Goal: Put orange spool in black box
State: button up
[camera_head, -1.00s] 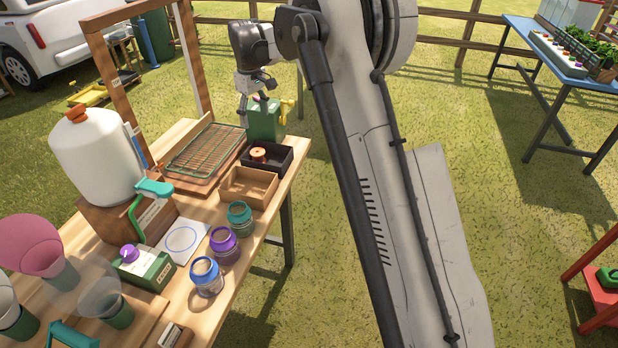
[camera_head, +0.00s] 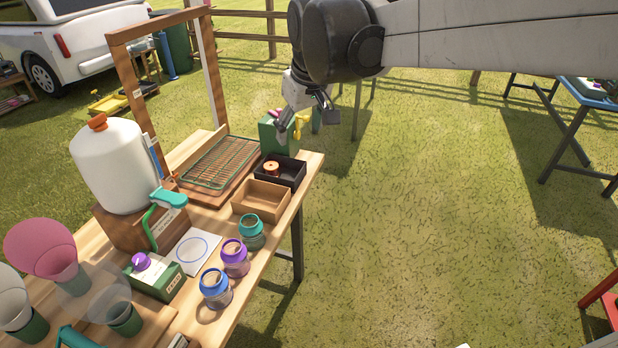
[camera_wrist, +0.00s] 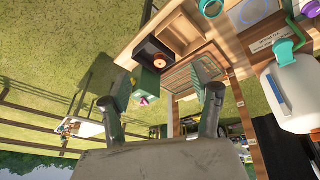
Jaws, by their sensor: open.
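The orange spool (camera_head: 271,168) lies inside the black box (camera_head: 291,174) at the far right corner of the wooden table, toward the box's left side. Both also show in the wrist view, the spool (camera_wrist: 162,59) inside the black box (camera_wrist: 142,55). My gripper (camera_head: 308,117) is above and beyond the box, near the green container, partly hidden by my arm. In the wrist view its two fingers (camera_wrist: 165,103) are spread apart with nothing between them. It does not touch the spool.
A brown open box (camera_head: 261,202) stands beside the black box. A green container (camera_head: 277,137) stands behind it, with a wire rack (camera_head: 219,163) to the left. Three jars (camera_head: 235,257) line the table's right edge. A wooden frame (camera_head: 128,88) rises at the back.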

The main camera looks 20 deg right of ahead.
jog(key=s+f+m+t, duration=0.1)
jog(key=s+f, duration=0.2)
jog(key=s, duration=0.7)
jog(key=s+f+m+t, duration=0.1)
jog(key=s+f, duration=0.3)
jog(key=s, duration=0.6)
jog(key=shift+d+m+t, duration=0.2)
jog(key=shift+m+t, duration=0.2)
jog(key=shift+f, duration=0.1)
jog(key=shift+c, duration=0.4)
